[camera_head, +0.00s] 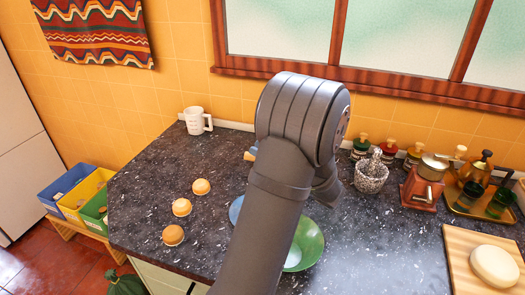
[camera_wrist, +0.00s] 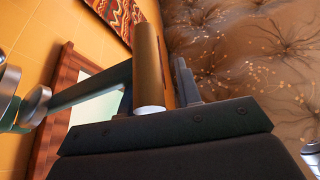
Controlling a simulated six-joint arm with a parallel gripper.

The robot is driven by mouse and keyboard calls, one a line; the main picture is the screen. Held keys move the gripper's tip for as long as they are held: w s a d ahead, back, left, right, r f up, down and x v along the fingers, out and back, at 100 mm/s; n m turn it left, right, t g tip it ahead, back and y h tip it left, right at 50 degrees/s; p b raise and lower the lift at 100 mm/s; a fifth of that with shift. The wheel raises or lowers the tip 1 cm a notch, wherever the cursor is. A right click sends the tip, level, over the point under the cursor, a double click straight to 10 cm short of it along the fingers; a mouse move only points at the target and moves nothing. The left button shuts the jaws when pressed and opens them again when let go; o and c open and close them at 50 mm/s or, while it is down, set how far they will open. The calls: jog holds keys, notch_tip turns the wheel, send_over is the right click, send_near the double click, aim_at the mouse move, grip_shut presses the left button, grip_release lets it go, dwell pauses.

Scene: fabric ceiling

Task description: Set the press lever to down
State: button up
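The press lever shows in the wrist view as a tan cylindrical handle (camera_wrist: 148,62) with a pale end, joined to a grey metal bar (camera_wrist: 85,92) that runs left to a silver joint. My gripper (camera_wrist: 155,95) has its dark fingers close on both sides of the handle and appears shut on it. In the head view my arm hides the gripper and most of the press; a small tan tip, likely the handle (camera_head: 250,154), shows at the arm's left edge. Whether the lever is up or down cannot be seen clearly.
A green bowl (camera_head: 307,245) and a partly hidden blue one are near my arm. A white mug (camera_head: 196,121) and several buns (camera_head: 181,207) stand left. A mortar (camera_head: 371,176), grinder (camera_head: 423,184) and board (camera_head: 463,262) stand right. The front-left counter (camera_head: 140,205) has free room.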

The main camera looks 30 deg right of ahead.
jog(key=shift+w+a+f+m+h, duration=0.1)
jog(key=shift+f+m+h, duration=0.1)
jog(key=shift+f, duration=0.15)
jog(key=shift+a+f+m+h, duration=0.1)
jog(key=shift+f+m, duration=0.1)
jog(key=shift+f, duration=0.15)
notch_tip(320, 180, up, 10)
jog(key=w+d, duration=0.2)
jog(key=w+d+r, duration=1.3)
jog(key=shift+r, duration=0.1)
jog(key=shift+s+d, duration=0.1)
jog(key=shift+d, duration=0.05)
jog(key=w+d+v, duration=0.1)
jog(key=v, duration=1.8)
jog(key=shift+d+f, duration=0.35)
jog(key=shift+d, duration=0.05)
dwell(0.6)
